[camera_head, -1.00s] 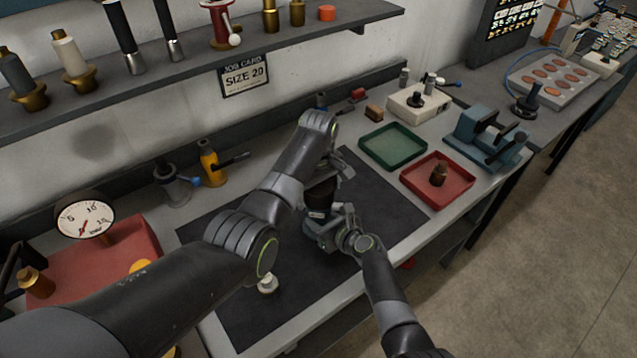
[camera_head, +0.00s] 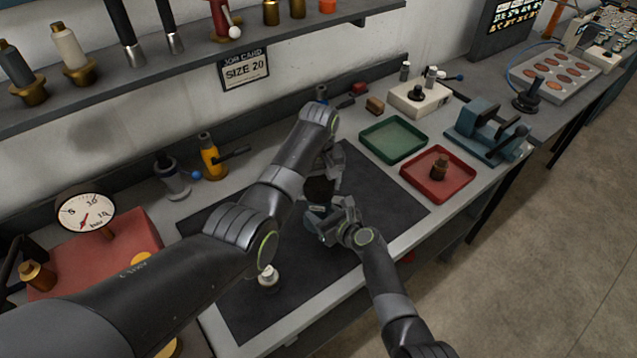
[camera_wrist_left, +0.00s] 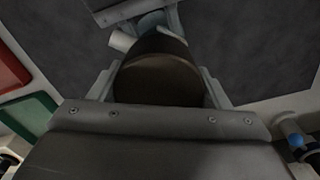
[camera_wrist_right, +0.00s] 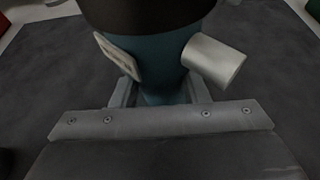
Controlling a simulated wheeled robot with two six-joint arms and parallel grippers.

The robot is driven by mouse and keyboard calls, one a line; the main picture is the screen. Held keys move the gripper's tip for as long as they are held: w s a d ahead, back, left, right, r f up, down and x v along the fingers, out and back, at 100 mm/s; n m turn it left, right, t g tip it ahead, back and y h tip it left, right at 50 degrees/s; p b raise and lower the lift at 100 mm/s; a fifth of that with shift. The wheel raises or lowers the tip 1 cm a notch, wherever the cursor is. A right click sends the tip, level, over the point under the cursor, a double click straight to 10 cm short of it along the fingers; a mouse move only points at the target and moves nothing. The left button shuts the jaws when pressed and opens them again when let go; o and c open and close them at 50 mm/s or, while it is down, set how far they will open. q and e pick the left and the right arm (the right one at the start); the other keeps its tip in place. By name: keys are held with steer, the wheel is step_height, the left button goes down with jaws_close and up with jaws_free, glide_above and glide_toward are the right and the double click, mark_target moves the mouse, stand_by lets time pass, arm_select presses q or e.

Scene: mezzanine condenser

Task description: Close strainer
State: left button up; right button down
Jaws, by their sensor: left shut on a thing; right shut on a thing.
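The strainer has a teal body (camera_wrist_right: 160,60) with a metal side stub (camera_wrist_right: 215,60) and a pale label plate, as the right wrist view shows. A dark brown round cap (camera_wrist_left: 158,80) is at its top; in the head view this cap (camera_head: 319,190) is partly hidden. My left gripper (camera_head: 322,180) comes from above and is shut on the cap, with a finger on each side. My right gripper (camera_head: 330,226) is shut on the body below, above the dark mat. The cap appears seated on the body, but I cannot tell how tightly.
A small white-topped part (camera_head: 267,276) stands on the dark mat (camera_head: 385,200). A green tray (camera_head: 394,139) and a red tray (camera_head: 438,192), holding a brown part, lie to the right. A blue vise (camera_head: 488,135) stands beyond. A gauge box (camera_head: 100,255) is at left.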

arm_select(q)
steer(key=m, duration=0.7)
steer(key=shift+d, duration=0.1)
steer(key=o, duration=1.2)
step_height(320, 180, up, 12)
steer(key=shift+r, duration=0.1)
arm_select(e)
steer(key=c, duration=0.7)
jaws_free()
steer(key=shift+c, duration=0.2)
steer(key=shift+s, duration=0.1)
